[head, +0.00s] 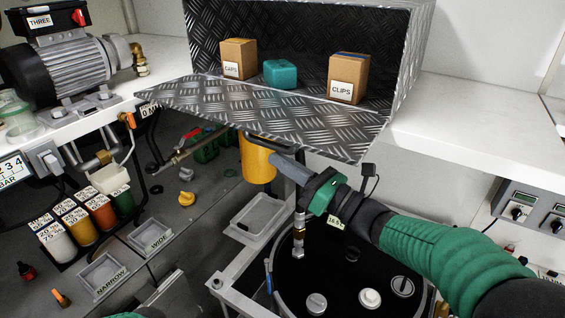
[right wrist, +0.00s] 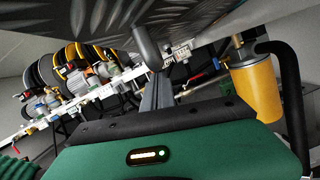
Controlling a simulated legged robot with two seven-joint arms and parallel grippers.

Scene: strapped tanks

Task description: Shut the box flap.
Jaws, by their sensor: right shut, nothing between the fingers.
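The metal diamond-plate box (head: 408,60) stands on the white shelf with its front open. Its flap (head: 285,115) is folded down and forward, sticking out roughly level over the shelf edge. Inside are a box labelled CAPS (head: 238,59), a teal block (head: 280,74) and a box labelled CLIPS (head: 348,78). My right gripper (head: 277,158) is shut and empty, just below the flap's front edge; I cannot tell if it touches. In the right wrist view the flap's underside (right wrist: 205,20) is above the shut fingers (right wrist: 152,90). My left gripper is out of view.
A yellow cylinder (head: 257,160) hangs under the flap, close to my right gripper. A motor (head: 65,65) stands on the left shelf. A black-topped tank (head: 345,270) with knobs is below my right arm. The right shelf (head: 480,125) is clear.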

